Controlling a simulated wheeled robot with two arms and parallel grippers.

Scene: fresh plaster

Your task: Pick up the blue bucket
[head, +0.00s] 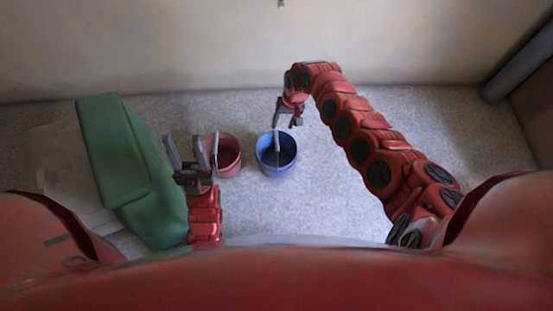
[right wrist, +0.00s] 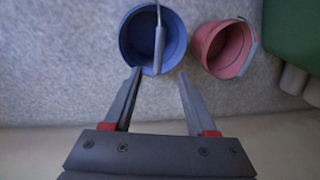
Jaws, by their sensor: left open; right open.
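The blue bucket (head: 266,162) stands on the floor in the middle of the head view, its handle raised across its opening. In the right wrist view the blue bucket (right wrist: 131,50) is at the top centre, with its grey handle running toward my fingers. My right gripper (head: 287,120) is open and empty, beyond the bucket on its wall side in the head view. Its two fingers (right wrist: 155,85) point toward the bucket's near rim in the wrist view; I cannot tell whether they touch it. My left gripper (head: 188,152) is open and empty, left of the red bucket.
A red bucket (head: 231,160) stands just left of the blue one; it also shows in the right wrist view (right wrist: 207,38). A green armchair-like piece (head: 115,150) is at the left. A wall (head: 180,45) runs behind. The floor right of the blue bucket is clear.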

